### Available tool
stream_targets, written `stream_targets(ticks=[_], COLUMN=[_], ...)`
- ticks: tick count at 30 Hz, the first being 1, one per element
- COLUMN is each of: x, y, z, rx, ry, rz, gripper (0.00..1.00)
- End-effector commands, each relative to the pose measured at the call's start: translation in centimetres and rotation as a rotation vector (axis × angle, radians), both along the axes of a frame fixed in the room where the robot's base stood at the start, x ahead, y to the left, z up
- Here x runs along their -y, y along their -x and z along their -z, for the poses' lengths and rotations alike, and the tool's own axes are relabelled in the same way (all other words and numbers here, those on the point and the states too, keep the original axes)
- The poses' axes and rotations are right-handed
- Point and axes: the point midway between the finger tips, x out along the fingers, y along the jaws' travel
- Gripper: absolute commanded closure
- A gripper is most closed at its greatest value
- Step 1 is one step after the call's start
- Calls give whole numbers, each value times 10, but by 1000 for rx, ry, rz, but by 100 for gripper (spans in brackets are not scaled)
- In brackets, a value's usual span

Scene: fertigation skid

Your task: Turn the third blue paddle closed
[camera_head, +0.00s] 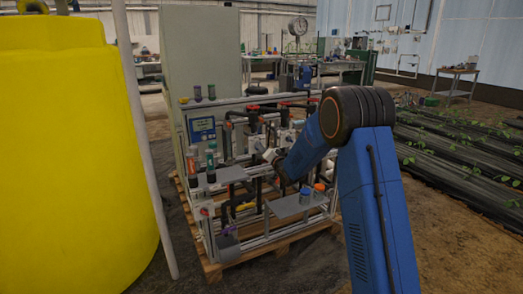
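The fertigation skid (243,240) stands on a wooden pallet in the middle of the head view, with black pipework and light metal rails. My blue arm reaches in from the right. Its end, with my gripper (269,156), is among the pipes at the middle of the skid. The gripper is small and dark there, so I cannot tell whether it is open or shut, or whether it touches anything. I cannot make out a row of blue paddles; the third one is too small to tell or hidden behind my arm and the pipes.
A large yellow tank (70,160) and a pale upright pole (141,150) stand at the left. A grey-green cabinet (200,55) rises behind the skid. A small shelf (290,207) with an orange-topped and a blue container juts from its front. Plant beds (460,150) lie at the right.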

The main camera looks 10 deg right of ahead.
Motion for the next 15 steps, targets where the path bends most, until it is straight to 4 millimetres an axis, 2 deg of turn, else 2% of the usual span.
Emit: stream_targets(ticks=[5, 14, 15], x=[-3, -3, -3], y=[-10, -11, -11], z=[0, 0, 0], rx=[0, -1, -1], ry=[0, 0, 0], rz=[0, 1, 1], gripper=[72, 72, 82])
